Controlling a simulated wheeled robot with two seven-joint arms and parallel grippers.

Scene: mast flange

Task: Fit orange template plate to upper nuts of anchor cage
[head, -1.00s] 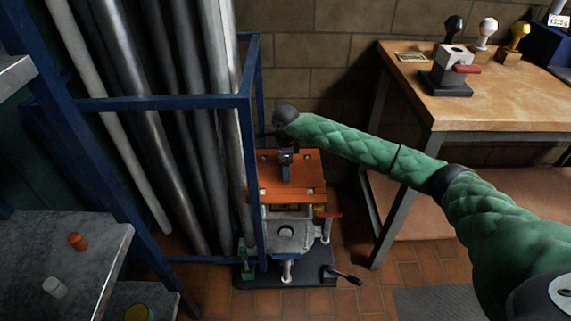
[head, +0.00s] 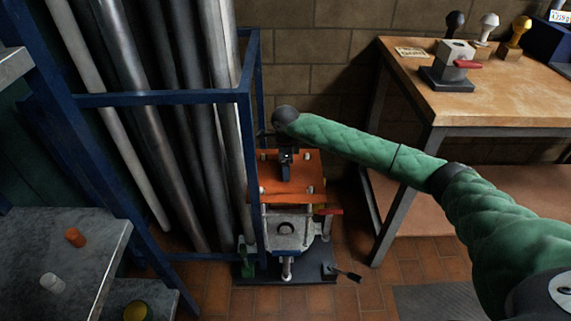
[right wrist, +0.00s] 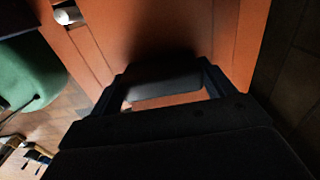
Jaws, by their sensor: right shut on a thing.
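The orange template plate (head: 300,187) lies roughly level on top of the anchor cage (head: 290,232) in the head view, with light bolt ends showing near its corners. My right gripper (head: 286,172) comes down on the plate from above and is shut on it. In the right wrist view the plate (right wrist: 215,25) fills the upper middle, close in front of the dark fingers (right wrist: 165,90). A light bolt end (right wrist: 66,14) shows at the plate's left there. Whether the plate touches the upper nuts cannot be told. My left gripper is not in view.
A blue rack (head: 165,98) with long metal pipes stands close left of the cage. A wooden bench (head: 480,95) with a small vise and stamps stands at right. A grey table (head: 60,260) is at lower left. The cage stands on a dark base (head: 290,275).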

